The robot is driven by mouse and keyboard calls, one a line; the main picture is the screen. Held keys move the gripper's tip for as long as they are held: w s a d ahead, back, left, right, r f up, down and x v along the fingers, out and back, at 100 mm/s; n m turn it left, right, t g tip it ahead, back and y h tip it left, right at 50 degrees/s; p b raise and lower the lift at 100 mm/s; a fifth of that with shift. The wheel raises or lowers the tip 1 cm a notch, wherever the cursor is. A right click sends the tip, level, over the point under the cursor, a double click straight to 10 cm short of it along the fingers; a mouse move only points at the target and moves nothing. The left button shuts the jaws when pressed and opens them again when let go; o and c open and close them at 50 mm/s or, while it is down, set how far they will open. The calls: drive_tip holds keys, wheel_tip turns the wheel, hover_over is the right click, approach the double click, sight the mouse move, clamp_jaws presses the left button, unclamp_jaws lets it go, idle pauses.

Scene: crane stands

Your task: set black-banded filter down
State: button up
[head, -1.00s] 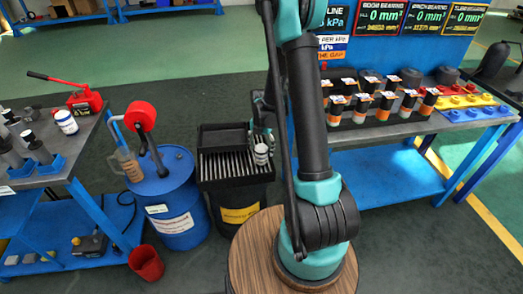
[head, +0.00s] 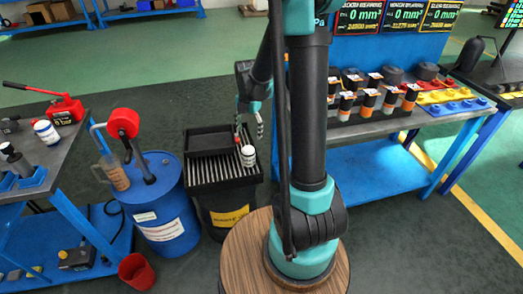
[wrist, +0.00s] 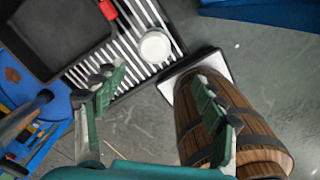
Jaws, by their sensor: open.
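A white filter with a dark band (head: 248,156) stands upright on the slatted grate (head: 220,170) of a black drain bin, near its right side. In the wrist view its round white top (wrist: 155,47) shows on the grate (wrist: 128,50). My gripper (head: 252,124) is open and empty, above and behind the filter in the head view. The wrist view shows the two fingers (wrist: 158,88) spread wide, with the filter beyond their tips and apart from them.
A black tray (head: 211,140) sits at the back of the bin. A blue drum (head: 158,205) with a red-reeled pump stands left. Another white can (head: 46,132) is on the left bench. Several filters (head: 367,103) line the right bench. A wooden barrel (wrist: 225,125) is close right in the wrist view.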

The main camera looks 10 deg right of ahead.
drive_tip(key=s+d+m+t, duration=0.1)
drive_tip(key=s+m+t, duration=0.1)
drive_tip(key=s+m, duration=0.8)
drive_tip(key=s+d+r+m+t, duration=0.1)
drive_tip(key=s+d+m, duration=0.1)
drive_tip(key=s+m, duration=0.8)
drive_tip(key=m, duration=0.6)
drive_tip(key=shift+s+m+t, duration=0.2)
drive_tip(key=shift+m+t, duration=0.2)
